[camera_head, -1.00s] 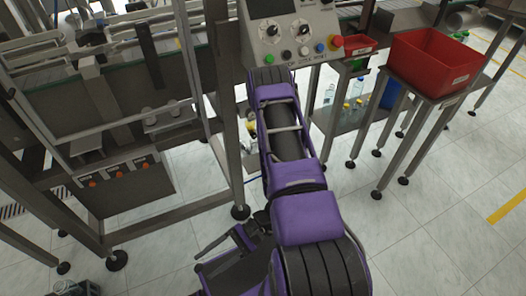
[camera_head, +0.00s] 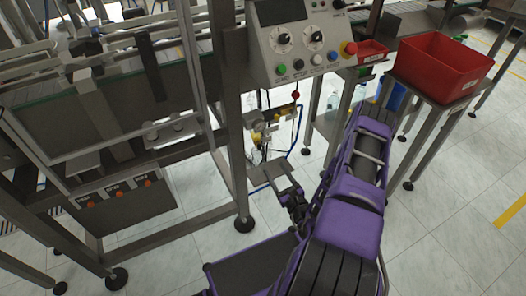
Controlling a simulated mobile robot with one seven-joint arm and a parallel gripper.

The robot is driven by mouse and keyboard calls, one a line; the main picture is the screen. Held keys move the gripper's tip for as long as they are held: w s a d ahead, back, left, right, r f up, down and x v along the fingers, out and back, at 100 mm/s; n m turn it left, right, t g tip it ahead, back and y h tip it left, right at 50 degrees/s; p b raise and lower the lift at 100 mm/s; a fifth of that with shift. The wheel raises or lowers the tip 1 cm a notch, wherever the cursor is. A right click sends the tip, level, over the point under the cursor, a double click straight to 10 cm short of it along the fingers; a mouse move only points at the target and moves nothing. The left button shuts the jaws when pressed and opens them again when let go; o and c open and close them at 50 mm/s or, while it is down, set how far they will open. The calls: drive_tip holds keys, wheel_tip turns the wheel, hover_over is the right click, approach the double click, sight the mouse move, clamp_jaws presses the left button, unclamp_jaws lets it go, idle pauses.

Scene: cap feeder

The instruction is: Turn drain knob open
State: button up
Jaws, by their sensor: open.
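My gripper (camera_head: 268,174) is open and empty, at the end of my purple arm, low beside the steel leg under the control panel. Just above and beyond its fingers is a small air unit with a round gauge (camera_head: 258,138), yellowish fittings and blue tubing. A red knob (camera_head: 295,95) sits higher up beside it. The drain knob is too small to make out; the lower part of the air unit is crowded by the gripper. I cannot tell whether the gripper touches anything.
The control panel (camera_head: 297,47) with dials and coloured buttons overhangs the air unit. A steel leg (camera_head: 232,150) stands close left of the gripper. A red bin (camera_head: 440,65) rests on a stand to the right. Tiled floor is open at the lower right.

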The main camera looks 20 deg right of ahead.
sight(261, 149)
drive_tip(key=w, duration=1.1)
drive_tip(key=shift+b, duration=0.4)
clamp_jaws()
